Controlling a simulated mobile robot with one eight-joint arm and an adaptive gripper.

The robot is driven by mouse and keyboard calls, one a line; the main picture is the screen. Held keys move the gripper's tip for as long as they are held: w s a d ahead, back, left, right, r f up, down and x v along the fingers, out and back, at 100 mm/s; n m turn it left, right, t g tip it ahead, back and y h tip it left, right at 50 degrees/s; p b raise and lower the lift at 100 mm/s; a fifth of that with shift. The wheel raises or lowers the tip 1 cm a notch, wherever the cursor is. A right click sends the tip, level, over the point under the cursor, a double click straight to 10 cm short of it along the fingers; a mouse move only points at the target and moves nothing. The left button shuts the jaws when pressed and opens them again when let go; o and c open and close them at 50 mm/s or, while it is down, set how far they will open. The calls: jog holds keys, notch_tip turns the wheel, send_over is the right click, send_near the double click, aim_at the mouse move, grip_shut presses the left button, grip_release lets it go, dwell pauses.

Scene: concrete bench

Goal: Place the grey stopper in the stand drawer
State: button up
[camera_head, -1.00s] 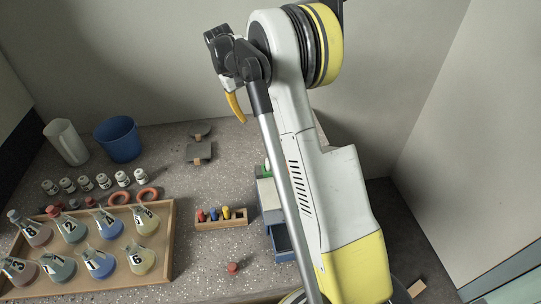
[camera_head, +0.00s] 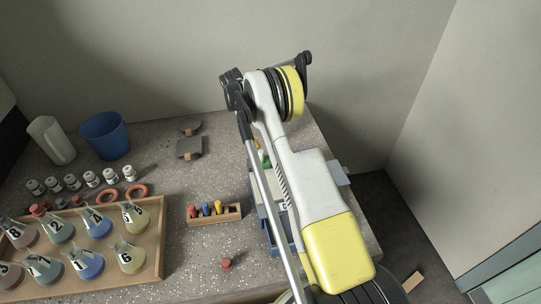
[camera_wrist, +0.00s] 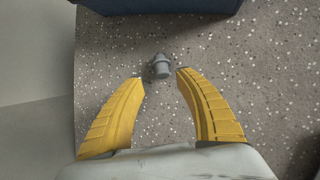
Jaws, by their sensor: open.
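The grey stopper (camera_wrist: 161,66) lies on the speckled bench in the wrist view, just ahead of and between my fingertips. My gripper (camera_wrist: 161,79) is open, with one yellow finger on each side and nothing held. I cannot tell the height of the fingers above the bench. In the head view my arm hides the fingers and the stopper. The stand (camera_head: 258,190) is partly hidden behind my arm in the head view; its blue drawer (camera_head: 273,238) shows low at its front. I cannot tell how far the drawer is out.
A small rack (camera_head: 232,215) with red, blue and yellow stoppers stands left of the stand. A red stopper (camera_head: 226,265) lies in front. A wooden tray (camera_head: 151,262) of numbered flasks is at left. A blue cup (camera_head: 105,137) and white jug (camera_head: 50,142) stand behind.

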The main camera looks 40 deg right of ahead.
jog(key=b+x, duration=0.2)
jog(key=x, duration=0.3)
jog(key=shift+w+a+b, duration=0.1)
jog(key=shift+w+b, duration=0.1)
jog(key=shift+b, duration=0.2)
jog(key=c, duration=0.8)
jog(key=shift+c, duration=0.3)
jog(key=shift+r, duration=0.15)
